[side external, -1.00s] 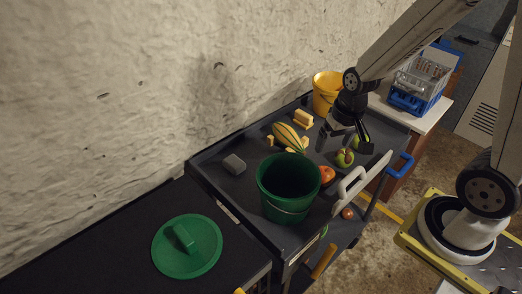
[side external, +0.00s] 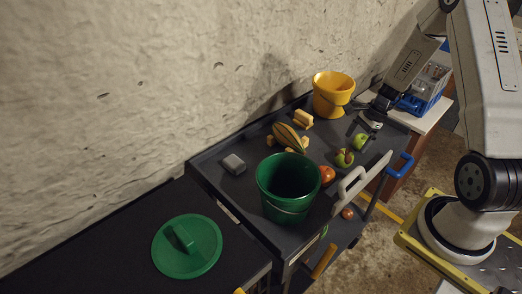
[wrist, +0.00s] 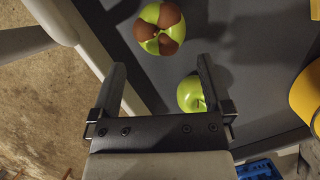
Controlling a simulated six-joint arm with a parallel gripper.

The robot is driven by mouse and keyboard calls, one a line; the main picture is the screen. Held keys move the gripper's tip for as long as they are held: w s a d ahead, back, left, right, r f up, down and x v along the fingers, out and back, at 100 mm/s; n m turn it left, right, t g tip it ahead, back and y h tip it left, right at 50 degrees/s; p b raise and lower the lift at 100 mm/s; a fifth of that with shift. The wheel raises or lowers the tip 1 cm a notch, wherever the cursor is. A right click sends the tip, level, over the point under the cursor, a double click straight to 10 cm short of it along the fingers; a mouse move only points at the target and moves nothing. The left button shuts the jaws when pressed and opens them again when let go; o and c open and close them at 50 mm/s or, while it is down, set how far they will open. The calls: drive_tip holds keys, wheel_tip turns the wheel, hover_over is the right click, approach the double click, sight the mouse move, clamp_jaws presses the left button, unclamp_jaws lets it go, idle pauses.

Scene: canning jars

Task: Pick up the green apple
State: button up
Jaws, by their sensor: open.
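The plain green apple (side external: 360,141) sits on the dark cart top near its right end. My gripper (side external: 364,117) is above the cart, just behind and above the green apple.
A yellow bucket (side external: 333,95) stands at the back. A green bucket (side external: 288,190), a tomato-like red fruit (side external: 327,174), a striped squash (side external: 288,137), yellow blocks (side external: 303,118) and a grey block (side external: 234,164) are on the cart (side external: 213,177). A pale handle (side external: 362,182) edges the front.

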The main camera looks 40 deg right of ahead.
sight(348, 152)
drive_tip(key=shift+x, duration=3.9)
drive_tip(key=shift+w+a+r, duration=0.1)
drive_tip(key=shift+a, duration=0.05)
drive_tip(key=c, duration=0.5)
